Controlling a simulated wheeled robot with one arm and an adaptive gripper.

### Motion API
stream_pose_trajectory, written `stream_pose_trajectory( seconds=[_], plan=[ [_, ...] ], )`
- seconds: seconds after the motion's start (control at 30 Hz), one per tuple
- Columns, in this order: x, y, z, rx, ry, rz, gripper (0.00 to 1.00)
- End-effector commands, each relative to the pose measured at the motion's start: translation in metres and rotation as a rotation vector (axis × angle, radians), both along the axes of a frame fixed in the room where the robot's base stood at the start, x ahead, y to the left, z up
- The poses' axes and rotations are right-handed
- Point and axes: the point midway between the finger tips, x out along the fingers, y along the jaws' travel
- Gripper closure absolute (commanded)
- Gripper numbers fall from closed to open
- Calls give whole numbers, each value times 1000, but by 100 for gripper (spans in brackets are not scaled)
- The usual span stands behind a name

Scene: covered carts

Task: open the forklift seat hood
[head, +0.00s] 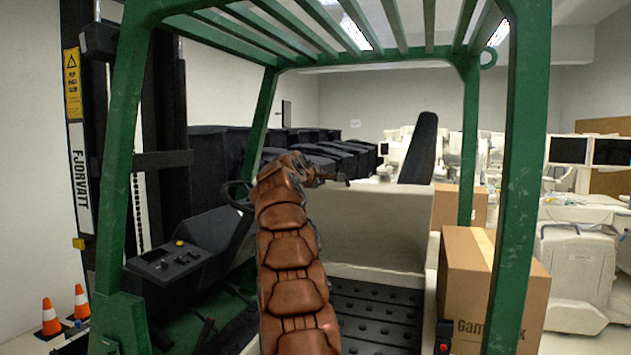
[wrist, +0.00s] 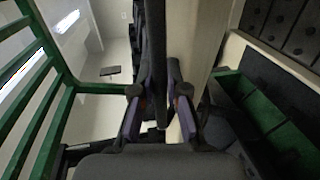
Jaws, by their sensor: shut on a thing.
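The forklift's seat hood (head: 375,230) is a pale box panel behind the studded floor, with a black seat back (head: 417,150) standing above its right part. My gripper (head: 340,180) is at the hood's upper left edge in the head view, partly hidden behind my own brown arm. In the wrist view my gripper (wrist: 158,112) has its two purple-padded fingers on either side of a long dark edge (wrist: 154,50), which I take as part of the hood. The pale hood side (wrist: 200,50) runs beside it. I cannot tell whether the hood is raised at all.
Green posts (head: 515,190) and an overhead bar guard frame the cab. A steering wheel (head: 238,195) and control console (head: 180,262) are at the left. Cardboard boxes (head: 485,285) stand at the right. Orange cones (head: 51,317) stand at the far left. The studded floor (head: 375,315) is clear.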

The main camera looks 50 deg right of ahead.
Motion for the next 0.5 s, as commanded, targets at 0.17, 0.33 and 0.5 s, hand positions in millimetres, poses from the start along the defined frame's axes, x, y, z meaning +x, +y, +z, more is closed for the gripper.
stream_pose_trajectory(
  seconds=[0.17,0.33,0.5],
  plan=[
    [-1,-6,9,1,0,0,100],
    [-2,-9,15,-2,-2,2,100],
    [-3,-11,15,1,2,2,100]
  ],
)
